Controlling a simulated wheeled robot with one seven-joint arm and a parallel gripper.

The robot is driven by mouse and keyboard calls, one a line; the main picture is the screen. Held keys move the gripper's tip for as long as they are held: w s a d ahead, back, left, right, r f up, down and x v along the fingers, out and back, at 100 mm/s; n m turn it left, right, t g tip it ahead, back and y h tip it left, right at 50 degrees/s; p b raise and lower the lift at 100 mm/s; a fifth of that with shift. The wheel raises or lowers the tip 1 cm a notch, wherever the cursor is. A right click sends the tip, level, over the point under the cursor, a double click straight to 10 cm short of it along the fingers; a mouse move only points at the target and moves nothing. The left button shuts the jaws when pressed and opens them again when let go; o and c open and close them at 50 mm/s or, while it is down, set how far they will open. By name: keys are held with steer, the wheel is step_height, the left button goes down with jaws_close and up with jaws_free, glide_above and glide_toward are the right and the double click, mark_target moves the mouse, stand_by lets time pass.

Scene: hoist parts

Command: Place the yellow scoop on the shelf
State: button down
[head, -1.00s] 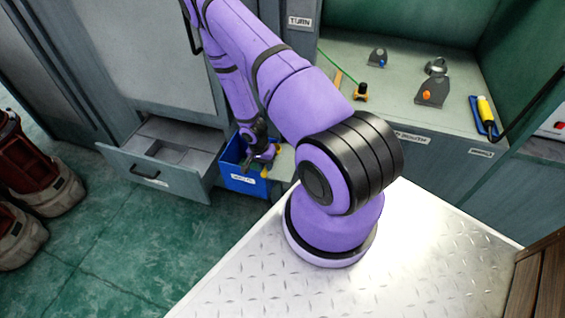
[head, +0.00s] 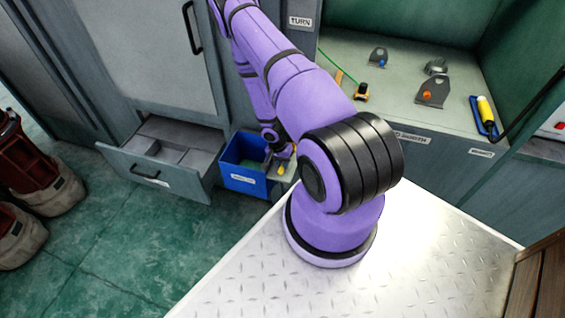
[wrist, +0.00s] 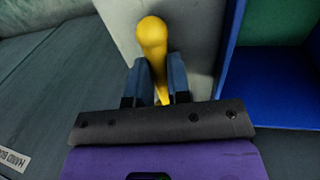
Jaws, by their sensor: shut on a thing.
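My gripper (wrist: 155,82) is shut on the yellow scoop (wrist: 151,38), whose rounded yellow end sticks out beyond the fingers in the wrist view. The scoop lies over a pale grey surface (wrist: 190,25), which looks like the shelf; I cannot tell if it touches. In the head view my gripper (head: 284,153) is just right of the blue bin (head: 243,183), with a little yellow of the scoop (head: 281,169) showing below it. The pale shelf (head: 291,172) there is partly hidden by my arm.
The blue bin's wall (wrist: 229,45) stands close to the right in the wrist view. An open grey drawer (head: 155,178) is left of the bin. A workbench (head: 400,105) at right holds several tools, including a yellow-handled one (head: 485,112).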

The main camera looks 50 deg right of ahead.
steer(key=c, duration=1.1)
jaws_free()
steer(key=shift+f, duration=0.1)
